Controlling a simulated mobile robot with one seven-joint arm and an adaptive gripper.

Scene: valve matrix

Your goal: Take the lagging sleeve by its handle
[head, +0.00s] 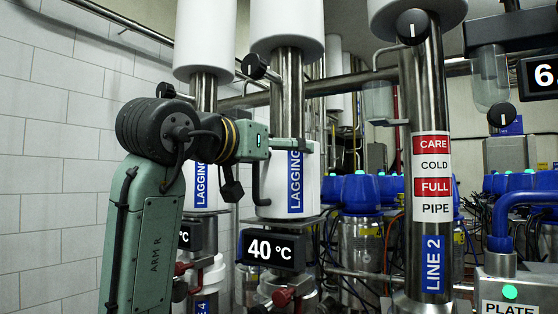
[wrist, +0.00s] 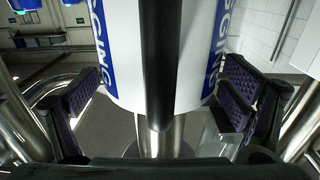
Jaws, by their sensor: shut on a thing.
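The lagging sleeve (head: 274,182) is a white cylinder with a blue "LAGGING" label, upright around the middle steel pipe in the head view. Its dark handle (head: 257,182) stands upright on its left side. In the wrist view the handle (wrist: 163,70) is a black vertical bar in front of the white sleeve (wrist: 125,60), between my fingers.
A "40 °C" display (head: 271,249) sits just below the sleeve. A second sleeve (head: 201,186) is on the pipe behind my arm. The LINE 2 pipe (head: 431,170) stands to the right. Blue-capped valves (head: 360,195) crowd behind. A tiled wall (head: 60,120) bounds the left.

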